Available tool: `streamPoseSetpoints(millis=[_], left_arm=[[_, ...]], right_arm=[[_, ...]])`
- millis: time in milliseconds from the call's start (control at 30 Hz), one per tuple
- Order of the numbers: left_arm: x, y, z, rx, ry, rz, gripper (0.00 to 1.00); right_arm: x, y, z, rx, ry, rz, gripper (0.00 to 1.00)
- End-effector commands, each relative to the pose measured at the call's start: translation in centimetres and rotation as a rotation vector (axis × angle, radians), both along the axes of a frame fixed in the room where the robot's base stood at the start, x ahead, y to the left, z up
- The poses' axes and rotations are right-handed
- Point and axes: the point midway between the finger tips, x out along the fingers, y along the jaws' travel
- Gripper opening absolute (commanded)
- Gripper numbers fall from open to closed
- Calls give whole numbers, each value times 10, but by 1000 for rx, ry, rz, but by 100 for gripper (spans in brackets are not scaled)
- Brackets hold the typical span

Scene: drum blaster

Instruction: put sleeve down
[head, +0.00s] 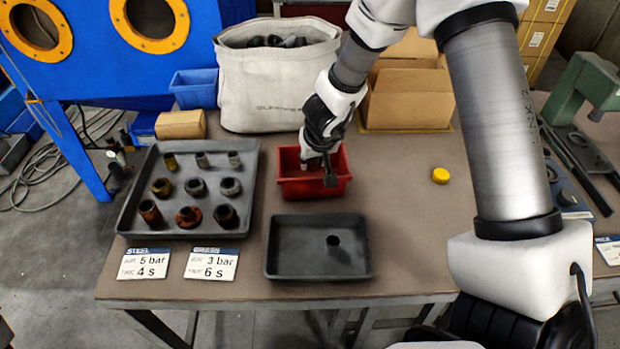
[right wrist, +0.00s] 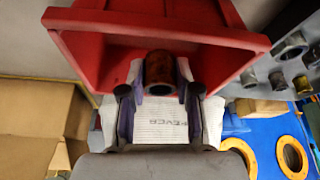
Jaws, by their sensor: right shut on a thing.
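My right gripper (head: 318,168) points down into the red bin (head: 315,188) at the table's middle. In the right wrist view the gripper (right wrist: 161,82) is shut on a rusty brown sleeve (right wrist: 160,70), with a finger on each side of it. The red bin (right wrist: 90,38) fills the upper part of that view behind the sleeve. In the head view the gripper hides the sleeve, and I cannot tell whether it touches the bin's floor. My left gripper is not in view.
A grey tray (head: 140,205) with several fittings lies left of the bin. A canvas bag (head: 280,90) and cardboard box (head: 410,100) stand behind. The table around the yellow cap (head: 440,175) is clear.

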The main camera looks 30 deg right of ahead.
Motion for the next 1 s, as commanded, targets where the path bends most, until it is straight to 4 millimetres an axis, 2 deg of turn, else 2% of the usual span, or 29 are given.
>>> streamPoseSetpoints(millis=[33, 233, 500, 733, 767, 800, 1000], left_arm=[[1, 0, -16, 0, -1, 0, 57], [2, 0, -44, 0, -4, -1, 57], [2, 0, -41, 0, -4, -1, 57], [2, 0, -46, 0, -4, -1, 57], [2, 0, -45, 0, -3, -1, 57], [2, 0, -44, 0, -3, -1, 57], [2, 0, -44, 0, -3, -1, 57]], right_arm=[[0, 0, -17, 0, 0, 0, 0], [1, 0, -50, 0, 0, 0, 0], [1, 0, -48, 0, -1, 0, 0], [1, 0, -55, -1, -1, 1, 0], [1, 0, -54, 0, -1, 0, 42], [1, 0, -54, 0, -1, 0, 57], [1, 0, -54, 0, -1, 0, 57]])
